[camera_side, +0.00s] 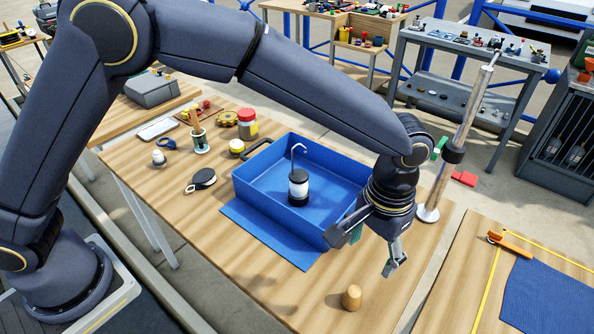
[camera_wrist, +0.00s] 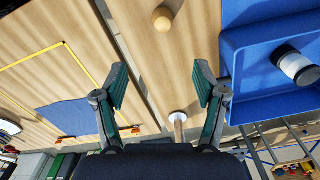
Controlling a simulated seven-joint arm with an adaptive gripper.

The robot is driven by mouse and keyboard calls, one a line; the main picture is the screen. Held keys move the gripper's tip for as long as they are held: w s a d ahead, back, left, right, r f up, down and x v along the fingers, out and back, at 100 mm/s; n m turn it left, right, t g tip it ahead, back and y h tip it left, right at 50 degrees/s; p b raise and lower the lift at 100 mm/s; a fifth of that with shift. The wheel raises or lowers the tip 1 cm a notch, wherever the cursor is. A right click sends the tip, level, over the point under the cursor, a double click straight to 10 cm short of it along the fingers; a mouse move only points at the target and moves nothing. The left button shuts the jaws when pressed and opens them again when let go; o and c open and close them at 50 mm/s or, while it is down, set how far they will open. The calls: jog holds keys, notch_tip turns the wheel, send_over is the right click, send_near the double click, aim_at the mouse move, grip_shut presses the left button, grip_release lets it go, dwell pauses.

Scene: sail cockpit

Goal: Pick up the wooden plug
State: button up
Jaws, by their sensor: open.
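The wooden plug (camera_side: 351,297) is a small tan, rounded piece standing on the wooden table near its front edge. In the wrist view the plug (camera_wrist: 162,19) shows at the top middle, beyond my fingertips and between their lines. My gripper (camera_side: 368,246) is open and empty above the table, behind the plug and a little higher, beside the blue tray. In the wrist view my gripper (camera_wrist: 160,80) has its two green-padded fingers spread wide, with bare table and a gap between tables showing between them. Nothing hides the plug.
The blue tray (camera_side: 245,190) holds a black-and-white lantern (camera_side: 299,186) with a hook. A metal post (camera_side: 428,213) stands at the table's right edge. Jars, a black reel (camera_side: 201,180) and small items lie at the left. Another table with blue cloth (camera_side: 550,295) is at right.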

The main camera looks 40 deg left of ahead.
aim_at(355, 291)
notch_tip(355, 291, down, 11)
jog(key=shift+s+r, duration=0.1)
jog(key=shift+s+a+f, duration=0.1)
jog(key=shift+a+f, duration=0.1)
jog(key=shift+f, duration=1.2)
jog(key=shift+a+f, duration=0.15)
jog(key=shift+f, duration=1.25)
jog(key=shift+c, duration=0.2)
jog(key=c, duration=1.2)
